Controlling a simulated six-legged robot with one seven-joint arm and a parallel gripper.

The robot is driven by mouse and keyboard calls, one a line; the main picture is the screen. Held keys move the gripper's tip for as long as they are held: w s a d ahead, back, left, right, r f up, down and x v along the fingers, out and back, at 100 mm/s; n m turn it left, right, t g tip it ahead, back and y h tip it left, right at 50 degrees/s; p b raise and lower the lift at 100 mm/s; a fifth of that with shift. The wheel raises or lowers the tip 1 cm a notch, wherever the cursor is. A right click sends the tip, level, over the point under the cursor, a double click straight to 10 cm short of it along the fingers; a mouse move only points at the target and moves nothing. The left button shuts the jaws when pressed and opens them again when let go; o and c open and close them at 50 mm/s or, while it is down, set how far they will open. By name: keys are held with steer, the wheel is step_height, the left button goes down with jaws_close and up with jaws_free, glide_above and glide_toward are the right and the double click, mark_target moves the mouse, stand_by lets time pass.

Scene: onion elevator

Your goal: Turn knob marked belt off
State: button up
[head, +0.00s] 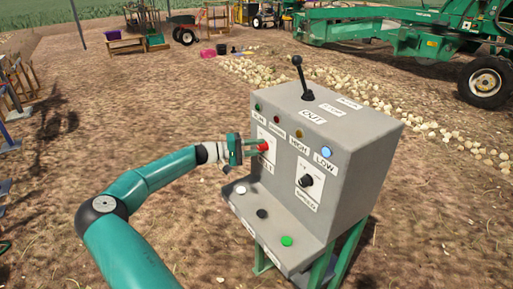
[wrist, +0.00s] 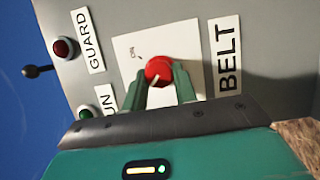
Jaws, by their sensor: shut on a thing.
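The belt knob is red with a pale pointer line and sits on a white plate on the grey control box (head: 345,130). In the head view the red knob (head: 263,145) is at the box's left face, above the BELT label (head: 264,161). In the wrist view the knob (wrist: 158,70) is between the two green fingers, with the large BELT label (wrist: 229,56) to its right. My gripper (wrist: 160,84) is shut on the knob. In the head view my gripper (head: 250,146) reaches it from the left. The fingers hide the lower part of the plate.
A black selector knob (head: 306,181) is to the right on the same face. A black lever (head: 301,75) stands on top. White, black and green buttons (head: 287,240) line the lower ledge. Open dirt surrounds the box, with onions (head: 270,75) and a green machine (head: 400,35) behind.

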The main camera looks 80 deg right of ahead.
steer(key=o, duration=1)
steer(key=v, duration=1.3)
steer(key=shift+w+a, duration=0.25)
steer(key=shift+w, duration=0.1)
steer(key=shift+a, duration=0.1)
